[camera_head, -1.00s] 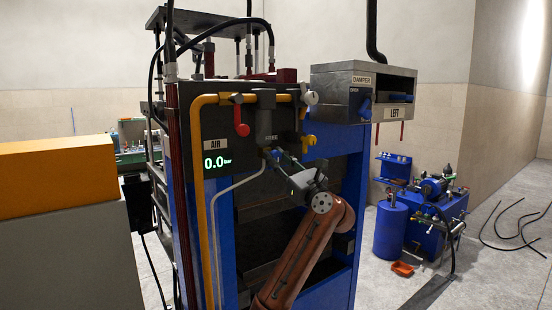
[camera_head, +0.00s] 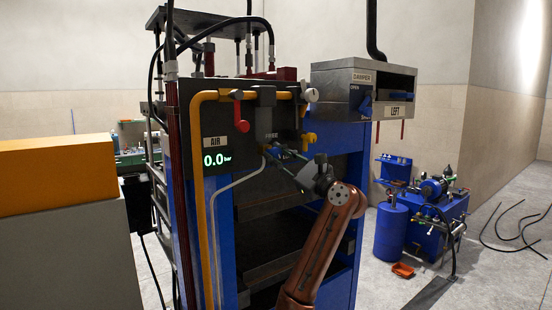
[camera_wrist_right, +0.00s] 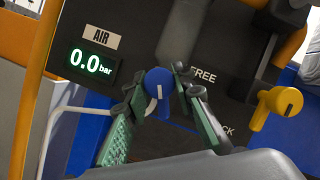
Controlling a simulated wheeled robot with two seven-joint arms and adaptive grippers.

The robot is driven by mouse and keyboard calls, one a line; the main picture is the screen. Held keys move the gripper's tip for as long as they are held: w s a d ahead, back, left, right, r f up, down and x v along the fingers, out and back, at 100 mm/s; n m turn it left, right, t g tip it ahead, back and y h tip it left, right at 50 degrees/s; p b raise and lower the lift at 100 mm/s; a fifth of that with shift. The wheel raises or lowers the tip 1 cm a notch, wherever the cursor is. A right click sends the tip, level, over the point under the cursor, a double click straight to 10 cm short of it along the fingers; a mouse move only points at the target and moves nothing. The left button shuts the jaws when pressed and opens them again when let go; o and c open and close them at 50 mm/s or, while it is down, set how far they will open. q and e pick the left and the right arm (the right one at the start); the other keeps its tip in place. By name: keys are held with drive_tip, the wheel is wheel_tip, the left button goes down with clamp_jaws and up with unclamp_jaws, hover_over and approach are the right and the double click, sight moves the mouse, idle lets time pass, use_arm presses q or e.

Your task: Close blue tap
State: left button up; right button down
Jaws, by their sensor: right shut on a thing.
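The blue tap (camera_wrist_right: 157,82) is a round blue knob with a pale line down its face, on the dark press panel below and right of the AIR display in the right wrist view. My right gripper (camera_wrist_right: 160,90) is shut on it, with one green-padded finger on each side. In the head view my right gripper (camera_head: 285,160) reaches the lower panel from the right, and its fingers largely hide the tap. My left gripper is not in view.
The AIR display (camera_head: 216,159) reads 0.0 bar. A red lever (camera_head: 239,112) hangs above left of the gripper, and a yellow tap (camera_wrist_right: 277,104) sits to its right. A yellow pipe (camera_head: 203,230) runs down the panel's left side. The damper box (camera_head: 362,92) is at upper right.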

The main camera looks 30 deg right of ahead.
drive_tip(key=n+g+y, duration=0.1)
drive_tip(key=n, duration=0.2)
drive_tip(key=shift+d+n, duration=0.15)
drive_tip(key=shift+n, duration=0.25)
drive_tip(key=n+g+y, duration=0.1)
drive_tip(key=n, duration=0.2)
drive_tip(key=n+g+p, duration=0.2)
drive_tip(key=n, duration=0.3)
drive_tip(key=shift+r, duration=0.1)
drive_tip(key=shift+n+g+p, duration=0.6)
drive_tip(key=shift+n, duration=0.7)
drive_tip(key=c, duration=1.6)
unclamp_jaws()
drive_tip(key=shift+s, duration=0.2)
drive_tip(key=v, duration=1.1)
drive_tip(key=shift+s+d, duration=0.15)
drive_tip(key=shift+s, duration=0.15)
